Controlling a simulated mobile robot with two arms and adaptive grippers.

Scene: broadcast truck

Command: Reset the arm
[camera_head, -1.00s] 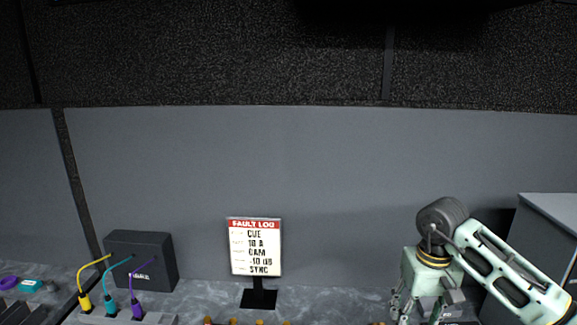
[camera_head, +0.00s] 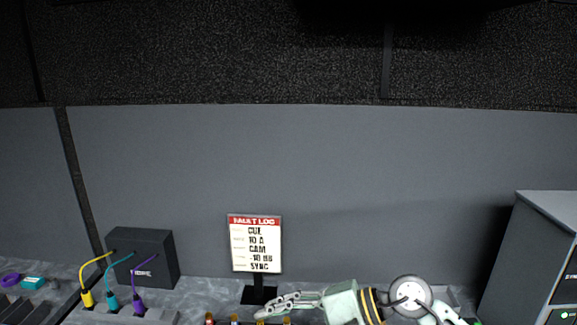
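My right arm comes in from the lower right, bent low at the bottom edge of the head view. My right gripper (camera_head: 268,312) lies nearly level and points left, in front of the foot of the fault log sign (camera_head: 255,244). Its fingers are seen side-on and look close together, so I cannot tell whether they are open or shut. I see nothing held in them. My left gripper is not in view.
A black box (camera_head: 142,258) stands at the left, with yellow (camera_head: 87,299), teal (camera_head: 111,301) and purple (camera_head: 138,306) plugs before it. Several small coloured-top parts (camera_head: 209,319) line the bottom edge near the gripper. A grey cabinet (camera_head: 530,255) stands at the right.

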